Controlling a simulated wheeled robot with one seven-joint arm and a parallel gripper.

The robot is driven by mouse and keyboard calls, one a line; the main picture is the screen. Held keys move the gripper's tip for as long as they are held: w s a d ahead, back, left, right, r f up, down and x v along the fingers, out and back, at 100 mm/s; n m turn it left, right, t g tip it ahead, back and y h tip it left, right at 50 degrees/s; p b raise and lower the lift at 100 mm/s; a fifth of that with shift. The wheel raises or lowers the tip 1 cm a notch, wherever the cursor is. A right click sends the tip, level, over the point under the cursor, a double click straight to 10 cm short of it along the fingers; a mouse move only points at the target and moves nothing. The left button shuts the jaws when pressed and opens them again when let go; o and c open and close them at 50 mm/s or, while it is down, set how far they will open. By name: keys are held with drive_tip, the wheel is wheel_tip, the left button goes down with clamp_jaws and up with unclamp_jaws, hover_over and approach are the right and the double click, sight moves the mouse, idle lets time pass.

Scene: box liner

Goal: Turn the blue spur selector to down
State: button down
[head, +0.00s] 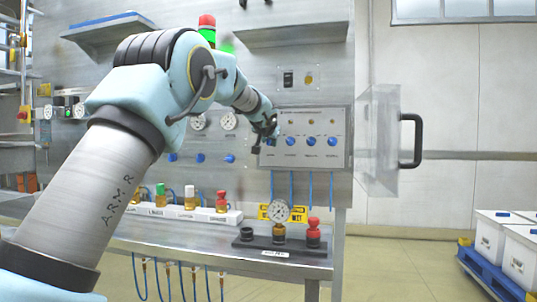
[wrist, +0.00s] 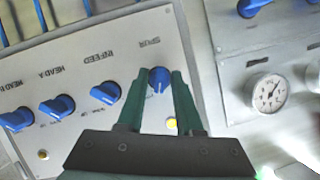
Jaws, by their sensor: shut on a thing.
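The blue spur selector (wrist: 158,80) is a round knob on the grey control panel, beside the upside-down SPUR label in the wrist view. A pale mark on it points toward the gripper's base, roughly the side of the yellow lamp (wrist: 172,124). My gripper (wrist: 160,78) has its two green fingers on either side of the knob and is shut on it. In the head view, my gripper (head: 268,130) is at the left end of the panel's knob row and partly hides the selector (head: 270,142).
Other blue knobs, infeed (wrist: 105,92), head A (wrist: 57,106) and another (wrist: 17,119), sit in the same row. A clear cover (head: 378,140) with a black handle (head: 411,141) stands open at the right. A gauge (head: 278,211) and red-topped fitting (head: 313,233) are below.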

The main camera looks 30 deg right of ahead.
drive_tip(key=m+b, duration=0.1)
drive_tip(key=m+t+y+b, duration=0.1)
drive_tip(key=b, duration=0.1)
drive_tip(key=shift+d+f, duration=0.1)
drive_tip(key=shift+f, duration=0.15)
drive_tip(key=shift+r+m+t+b, duration=0.15)
drive_tip(key=shift+m+t+b, duration=0.25)
drive_tip(key=shift+m+b, duration=0.35)
drive_tip(key=shift+r, duration=0.1)
drive_tip(key=c, duration=0.9)
unclamp_jaws()
drive_tip(key=shift+b+v, duration=2.15)
drive_tip(key=shift+v, duration=3.3)
